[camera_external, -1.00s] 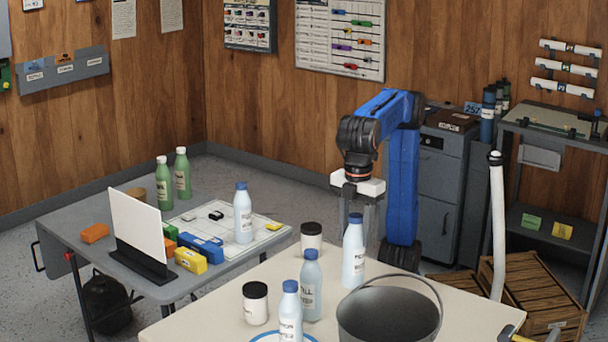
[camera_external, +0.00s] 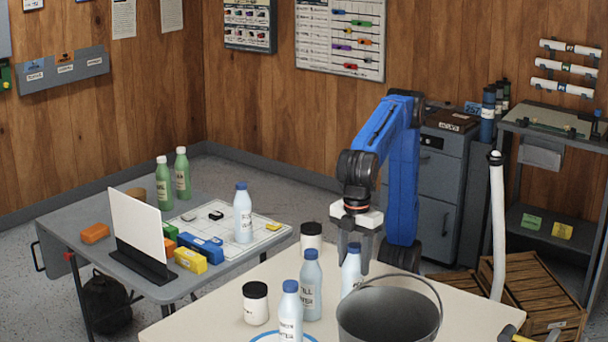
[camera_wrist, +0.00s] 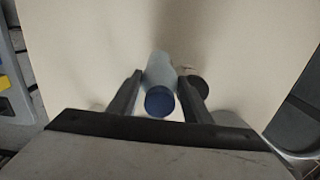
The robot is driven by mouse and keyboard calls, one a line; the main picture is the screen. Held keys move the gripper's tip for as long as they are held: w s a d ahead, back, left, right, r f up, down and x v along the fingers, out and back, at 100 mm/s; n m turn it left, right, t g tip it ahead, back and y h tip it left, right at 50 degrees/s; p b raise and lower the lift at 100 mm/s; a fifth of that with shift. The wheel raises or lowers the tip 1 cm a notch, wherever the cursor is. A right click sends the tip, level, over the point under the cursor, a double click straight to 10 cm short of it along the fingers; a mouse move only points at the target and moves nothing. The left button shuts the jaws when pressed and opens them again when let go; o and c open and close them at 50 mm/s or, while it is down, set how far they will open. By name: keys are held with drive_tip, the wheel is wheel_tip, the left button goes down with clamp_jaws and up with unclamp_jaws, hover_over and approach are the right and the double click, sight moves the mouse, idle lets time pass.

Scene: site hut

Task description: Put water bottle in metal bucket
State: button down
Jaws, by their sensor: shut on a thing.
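A water bottle (camera_external: 350,278), pale blue with a darker blue cap, is upright between the fingers of my gripper (camera_external: 356,255). My gripper is shut on it. The wrist view shows the bottle (camera_wrist: 159,72) and its blue cap (camera_wrist: 159,101) between the two dark fingers (camera_wrist: 160,93), over the cream tabletop. The bottle is just behind the rim of the grey metal bucket (camera_external: 388,318). Its lower end is hidden there, so I cannot tell whether it touches the table. The bucket's handle arches up, and its front is cut off by the frame.
Two more blue-capped bottles (camera_external: 311,287) (camera_external: 290,315) and a black-lidded white jar (camera_external: 255,303) stand left on the cream table (camera_external: 205,322). Another jar (camera_external: 311,236) stands close to my gripper. A hammer (camera_external: 515,335) lies at the right edge.

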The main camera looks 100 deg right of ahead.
drive_tip(key=c, duration=0.9)
unclamp_jaws()
drive_tip(key=shift+f, duration=0.1)
drive_tip(key=shift+c, duration=0.2)
wheel_tip(320, 180, up, 12)
drive_tip(key=shift+r, duration=0.15)
